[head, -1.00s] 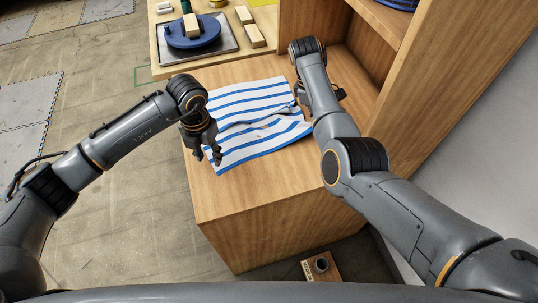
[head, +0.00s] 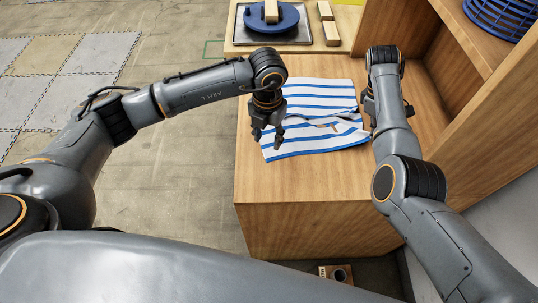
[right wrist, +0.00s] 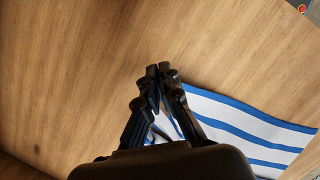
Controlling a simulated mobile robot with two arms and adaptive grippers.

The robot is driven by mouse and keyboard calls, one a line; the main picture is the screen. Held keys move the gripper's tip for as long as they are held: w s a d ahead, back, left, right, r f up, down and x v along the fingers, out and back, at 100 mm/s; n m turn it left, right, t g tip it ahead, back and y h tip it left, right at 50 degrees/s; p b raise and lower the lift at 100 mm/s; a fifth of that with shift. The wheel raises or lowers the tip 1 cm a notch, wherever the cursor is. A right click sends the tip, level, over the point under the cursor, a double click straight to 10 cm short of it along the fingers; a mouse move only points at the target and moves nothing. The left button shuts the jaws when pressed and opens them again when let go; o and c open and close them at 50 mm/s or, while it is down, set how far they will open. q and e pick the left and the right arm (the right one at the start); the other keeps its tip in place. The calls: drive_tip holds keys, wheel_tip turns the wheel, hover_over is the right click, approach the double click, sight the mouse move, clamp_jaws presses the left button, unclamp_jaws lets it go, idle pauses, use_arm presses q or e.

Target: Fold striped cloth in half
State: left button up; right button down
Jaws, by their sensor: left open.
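The white cloth with blue stripes (head: 312,92) lies on the wooden surface in the head view. It is creased and rucked up near its right side. My left gripper (head: 267,146) is open, pointing down over the cloth's left front part; I cannot tell whether it touches. My right gripper is mostly hidden behind its own arm in the head view, at the cloth's right edge. In the right wrist view its fingers (right wrist: 159,72) are close together, with gathered cloth (right wrist: 250,125) between and beside them, so it looks shut on the cloth.
A wooden shelf unit (head: 425,75) with a blue basket (head: 500,15) stands at the right. Behind the cloth, a tray (head: 247,37) holds a blue round object (head: 284,22), beside wooden blocks (head: 331,33). Bare wood (head: 300,185) lies in front of the cloth.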

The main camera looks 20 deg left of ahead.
sight(268, 157)
use_arm(q)
drive_tip(key=shift+f, duration=3.45)
drive_tip(key=shift+f, duration=0.1)
clamp_jaws()
drive_tip(key=shift+r, duration=2.6)
drive_tip(key=shift+c, duration=1.3)
unclamp_jaws()
